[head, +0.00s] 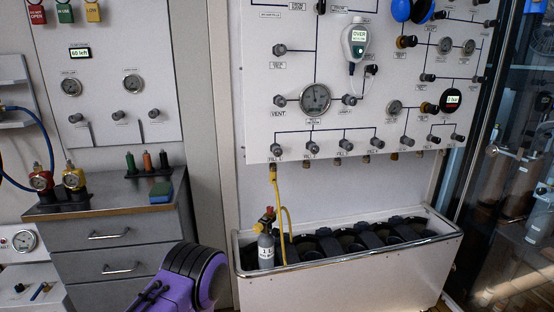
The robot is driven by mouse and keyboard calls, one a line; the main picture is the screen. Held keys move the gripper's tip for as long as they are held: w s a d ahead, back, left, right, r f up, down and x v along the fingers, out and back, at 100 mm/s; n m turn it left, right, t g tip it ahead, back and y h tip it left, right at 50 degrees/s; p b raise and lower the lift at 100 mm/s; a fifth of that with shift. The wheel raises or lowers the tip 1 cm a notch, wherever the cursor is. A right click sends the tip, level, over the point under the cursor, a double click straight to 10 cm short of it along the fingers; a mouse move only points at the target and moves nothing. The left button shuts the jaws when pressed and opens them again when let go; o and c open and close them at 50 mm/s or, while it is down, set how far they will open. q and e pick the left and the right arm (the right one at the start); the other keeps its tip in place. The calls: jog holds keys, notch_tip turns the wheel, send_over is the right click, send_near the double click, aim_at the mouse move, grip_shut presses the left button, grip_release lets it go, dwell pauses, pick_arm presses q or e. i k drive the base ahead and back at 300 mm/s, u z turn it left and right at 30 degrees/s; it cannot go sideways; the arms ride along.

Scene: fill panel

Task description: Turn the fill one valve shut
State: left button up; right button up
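The fill one valve (277,149) is a small grey knob at the lower left of the white panel (262,80), above a label reading FILL 1. Its handle angle is too small to tell. A yellow hose (276,190) hangs from the fitting below it and runs down to a grey cylinder (266,250) marked 1, standing in the white trough. A purple and black arm part of mine (185,282) shows at the bottom edge, well below and left of the valve. Neither gripper's fingers show.
The white trough (350,279) with a metal front rail stands below the panel, with several dark round openings. A grey drawer cabinet (115,240) stands left. More fill knobs (346,145) line the panel's lower edge. A glass-fronted cabinet (510,170) is at right.

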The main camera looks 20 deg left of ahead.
aim_at(277, 151)
jog(key=z, duration=0.6)
jog(key=i, duration=0.75)
jog(key=u, duration=0.05)
